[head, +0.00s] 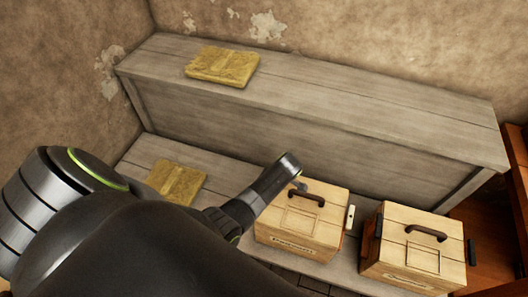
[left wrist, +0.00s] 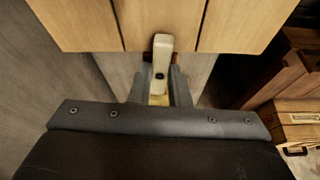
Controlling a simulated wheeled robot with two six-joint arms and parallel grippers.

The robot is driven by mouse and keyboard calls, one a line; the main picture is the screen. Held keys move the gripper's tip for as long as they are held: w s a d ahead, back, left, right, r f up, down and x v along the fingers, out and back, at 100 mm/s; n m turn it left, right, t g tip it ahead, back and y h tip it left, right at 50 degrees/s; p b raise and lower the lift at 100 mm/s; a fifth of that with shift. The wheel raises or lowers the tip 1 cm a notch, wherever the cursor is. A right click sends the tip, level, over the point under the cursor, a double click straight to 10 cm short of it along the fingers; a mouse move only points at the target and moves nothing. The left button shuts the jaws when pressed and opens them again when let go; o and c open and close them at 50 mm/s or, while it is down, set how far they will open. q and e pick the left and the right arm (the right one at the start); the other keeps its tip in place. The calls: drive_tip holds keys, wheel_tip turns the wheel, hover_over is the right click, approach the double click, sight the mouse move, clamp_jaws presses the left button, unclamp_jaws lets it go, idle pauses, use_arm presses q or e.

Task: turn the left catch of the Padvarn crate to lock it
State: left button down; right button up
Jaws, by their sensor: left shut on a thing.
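Two pale wooden crates with dark handles stand side by side in the head view. Their front labels are too small to read. My left arm reaches to the left side of the middle crate (head: 302,222). In the left wrist view, its plank wall (left wrist: 85,22) fills the top. My left gripper (left wrist: 160,90) is shut on an ivory catch (left wrist: 161,48), which stands lengthwise between the fingers at the crate's edge. This catch is hidden in the head view. The crate's other catch (head: 349,218), also ivory, shows upright on its right side. My right gripper is not in view.
The second crate (head: 398,262), with dark catches, stands close on the right. A grey wooden step bench (head: 330,100) runs behind. Yellowish slabs lie on its upper level (head: 222,66) and lower level (head: 176,183). Reddish wooden furniture (head: 490,215) stands at far right.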

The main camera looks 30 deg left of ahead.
use_arm(q)
drive_tip(key=shift+n, duration=0.5)
drive_tip(key=c, duration=1.4)
unclamp_jaws()
drive_tip(key=shift+g, duration=0.3)
drive_tip(key=shift+o, duration=0.2)
drive_tip(key=v, duration=1.7)
drive_tip(key=shift+r+b, duration=0.2)
drive_tip(key=shift+b, duration=0.15)
drive_tip(key=shift+f, duration=0.1)
